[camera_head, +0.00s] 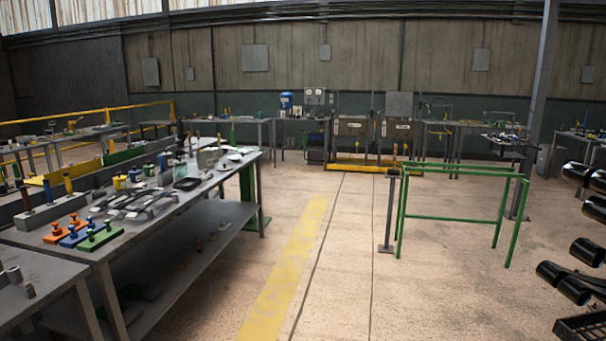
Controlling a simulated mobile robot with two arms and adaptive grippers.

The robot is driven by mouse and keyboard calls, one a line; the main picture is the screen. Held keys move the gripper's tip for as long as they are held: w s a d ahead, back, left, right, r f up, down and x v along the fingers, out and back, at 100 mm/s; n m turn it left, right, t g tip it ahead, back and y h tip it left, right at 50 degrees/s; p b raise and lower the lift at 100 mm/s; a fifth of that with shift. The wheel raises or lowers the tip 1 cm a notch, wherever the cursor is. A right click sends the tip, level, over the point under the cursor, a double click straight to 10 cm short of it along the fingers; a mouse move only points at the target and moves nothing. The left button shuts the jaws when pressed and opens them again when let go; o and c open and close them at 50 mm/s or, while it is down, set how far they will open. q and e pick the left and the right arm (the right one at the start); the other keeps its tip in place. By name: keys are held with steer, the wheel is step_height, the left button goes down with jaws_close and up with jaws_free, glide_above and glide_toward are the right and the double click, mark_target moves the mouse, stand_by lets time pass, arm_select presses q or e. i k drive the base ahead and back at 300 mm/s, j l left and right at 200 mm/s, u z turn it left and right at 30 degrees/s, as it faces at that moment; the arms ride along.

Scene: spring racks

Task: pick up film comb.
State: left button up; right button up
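I cannot pick out the film comb for certain. The workbench (222,184) on the left carries many small items, too small to name with certainty. Several flat grey pieces (145,203) lie on its middle. An orange block (63,231), a blue block (76,237) and a green block (99,238) with knobs sit near its front. A dark tray (187,184) and a yellow container (121,182) are further back. Neither of my grippers is in view.
A green metal frame (459,219) and a thin dark post (388,215) stand on the floor at the right. Black cylinders (586,251) and a black crate (583,327) are at the right edge. The floor beside the yellow stripe (287,268) is clear. Further benches line the back wall.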

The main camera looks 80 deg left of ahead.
mark_target(97, 188)
steer(key=u, duration=4.3)
